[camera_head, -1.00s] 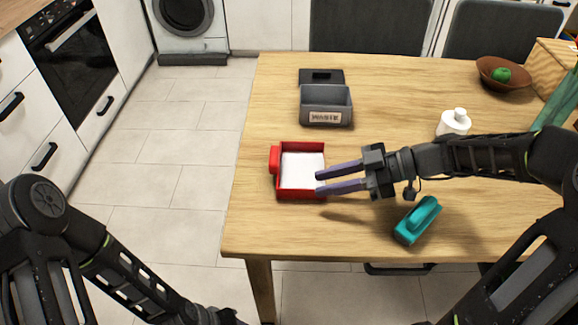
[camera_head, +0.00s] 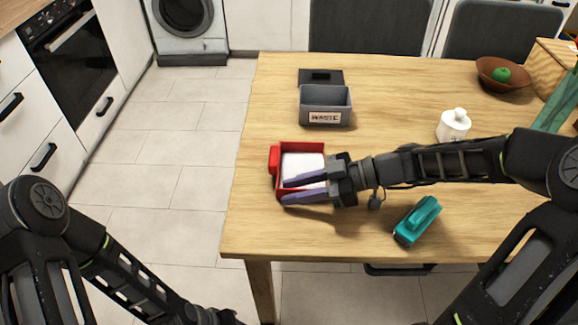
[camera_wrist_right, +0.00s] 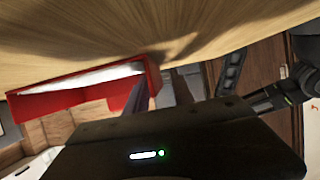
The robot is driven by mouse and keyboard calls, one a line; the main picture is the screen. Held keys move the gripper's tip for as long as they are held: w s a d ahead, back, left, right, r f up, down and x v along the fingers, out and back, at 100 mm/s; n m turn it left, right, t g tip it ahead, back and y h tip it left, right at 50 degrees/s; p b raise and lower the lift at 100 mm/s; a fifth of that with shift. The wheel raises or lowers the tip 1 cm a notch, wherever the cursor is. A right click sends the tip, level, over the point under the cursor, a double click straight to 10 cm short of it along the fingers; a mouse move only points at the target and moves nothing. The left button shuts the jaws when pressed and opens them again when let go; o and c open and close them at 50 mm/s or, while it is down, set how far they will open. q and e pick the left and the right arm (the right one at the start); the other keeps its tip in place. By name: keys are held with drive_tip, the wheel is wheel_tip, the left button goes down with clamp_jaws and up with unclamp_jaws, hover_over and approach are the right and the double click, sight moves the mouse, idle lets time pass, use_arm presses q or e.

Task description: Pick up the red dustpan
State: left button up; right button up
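The red dustpan (camera_head: 287,148) lies on the table near its left edge, with a pale inside and a red block on its left side. My right gripper (camera_head: 284,190) reaches in from the right, its two purple-grey fingers apart and over the dustpan's near part. In the right wrist view the dustpan (camera_wrist_right: 60,101) is at the left, and one end of its red wall shows close to the gap between the fingers (camera_wrist_right: 160,92). I cannot tell whether they touch. My left arm shows at the lower left; its gripper is out of view.
A teal brush-like object (camera_head: 417,221) lies right of the dustpan, below my right arm. A grey bin labelled WASTE (camera_head: 325,105) stands behind, with a dark flat piece (camera_head: 321,76) beyond. A white bottle (camera_head: 453,126) and a brown bowl (camera_head: 503,75) stand at the right.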

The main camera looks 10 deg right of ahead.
idle(0.6)
clamp_jaws()
idle(1.2)
